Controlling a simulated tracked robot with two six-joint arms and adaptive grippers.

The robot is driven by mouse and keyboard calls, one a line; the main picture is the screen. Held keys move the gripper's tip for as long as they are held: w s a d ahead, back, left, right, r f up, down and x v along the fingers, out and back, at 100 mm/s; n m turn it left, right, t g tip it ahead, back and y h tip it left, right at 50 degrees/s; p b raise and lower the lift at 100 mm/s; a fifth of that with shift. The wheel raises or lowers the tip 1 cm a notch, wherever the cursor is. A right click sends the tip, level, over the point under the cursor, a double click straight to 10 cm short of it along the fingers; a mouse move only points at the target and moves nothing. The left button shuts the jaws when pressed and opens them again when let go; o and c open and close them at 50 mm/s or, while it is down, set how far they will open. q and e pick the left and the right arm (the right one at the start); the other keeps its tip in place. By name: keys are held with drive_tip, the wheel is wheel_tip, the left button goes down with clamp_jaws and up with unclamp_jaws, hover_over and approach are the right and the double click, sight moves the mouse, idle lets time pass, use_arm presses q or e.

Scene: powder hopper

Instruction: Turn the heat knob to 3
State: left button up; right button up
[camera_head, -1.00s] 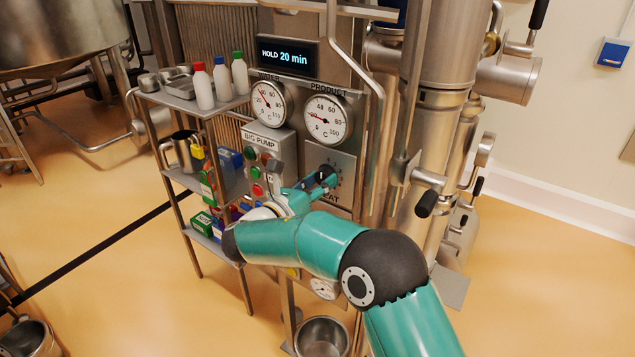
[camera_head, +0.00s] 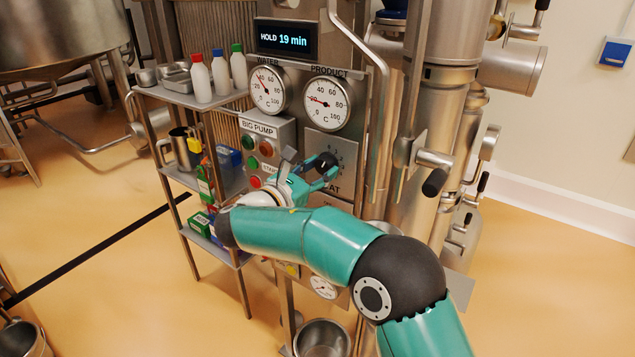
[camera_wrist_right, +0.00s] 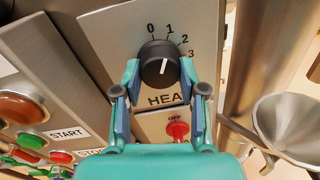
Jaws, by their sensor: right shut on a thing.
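The heat knob (camera_wrist_right: 159,64) is a round black dial on a grey panel marked 0, 1, 2 and 3. Its white pointer line aims up and slightly right, about at the 1. In the head view the knob (camera_head: 327,162) shows partly behind my fingers. My right gripper (camera_wrist_right: 159,73) is shut on the knob, one finger on each side. The HEAT label is partly covered by a finger. My left gripper is in no view.
A button box (camera_head: 262,150) labelled BIG PUMP stands left of the knob. A red switch (camera_wrist_right: 178,130) sits just below it. Two gauges (camera_head: 326,103) are above. A vertical pipe (camera_head: 379,130) runs close on the right. A shelf (camera_head: 195,101) with bottles is at left.

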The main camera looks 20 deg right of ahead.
drive_tip(key=m+b, duration=0.3)
drive_tip(key=shift+f+m, duration=0.3)
drive_tip(key=m+b, duration=0.3)
drive_tip(key=shift+m+y+b, duration=0.3)
drive_tip(key=m+b, duration=0.2)
drive_tip(key=m, duration=0.1)
drive_tip(key=shift+b, duration=0.35)
drive_tip(key=shift+r+m+b, duration=0.15)
drive_tip(key=shift+m+b, duration=0.55)
drive_tip(key=shift+m, duration=0.3)
drive_tip(key=o, duration=1)
drive_tip(key=shift+o, duration=0.7)
drive_tip(key=shift+r, duration=0.15)
